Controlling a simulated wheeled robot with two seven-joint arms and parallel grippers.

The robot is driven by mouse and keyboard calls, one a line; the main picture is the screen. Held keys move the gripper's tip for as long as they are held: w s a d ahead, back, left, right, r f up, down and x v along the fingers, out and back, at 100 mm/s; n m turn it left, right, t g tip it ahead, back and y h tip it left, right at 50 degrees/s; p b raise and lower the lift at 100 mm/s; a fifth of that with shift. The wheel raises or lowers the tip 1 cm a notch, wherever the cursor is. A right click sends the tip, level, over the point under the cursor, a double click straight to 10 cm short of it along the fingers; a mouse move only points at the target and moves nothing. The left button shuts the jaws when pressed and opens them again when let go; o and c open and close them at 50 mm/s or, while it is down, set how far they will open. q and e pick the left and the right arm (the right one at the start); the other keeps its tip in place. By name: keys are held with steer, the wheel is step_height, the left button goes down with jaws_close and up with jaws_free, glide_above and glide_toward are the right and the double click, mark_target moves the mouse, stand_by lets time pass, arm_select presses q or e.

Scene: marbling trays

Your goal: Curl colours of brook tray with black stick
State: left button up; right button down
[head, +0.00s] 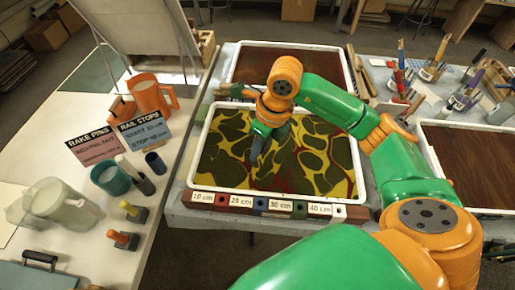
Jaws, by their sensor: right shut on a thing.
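The near middle tray (197,172) has a white rim and holds a marbled surface of dark green, yellow and red patches. No label naming it brook can be read. My right gripper (262,137) points down over this tray, left of its middle, and is shut on a dark stick (257,152). The stick's lower end reaches down to the marbled surface; I cannot tell whether it touches. The gripper hides part of the stick and the tray's far left part. My left gripper is not in view.
A reddish-brown tray (240,50) lies behind, and another (430,150) at the right. A rail marked in cm (270,213) runs along the near edge. Signs (93,148), an orange jug (150,98), cups and a clear jug (55,203) stand on the left table.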

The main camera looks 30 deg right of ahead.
steer(key=shift+w+d, duration=0.65)
steer(key=shift+d, duration=0.1)
steer(key=shift+w+d+b, duration=0.3)
steer(key=shift+w+b, duration=0.1)
steer(key=shift+w, duration=0.55)
steer(key=shift+w+a, duration=0.2)
steer(key=shift+w, duration=0.8)
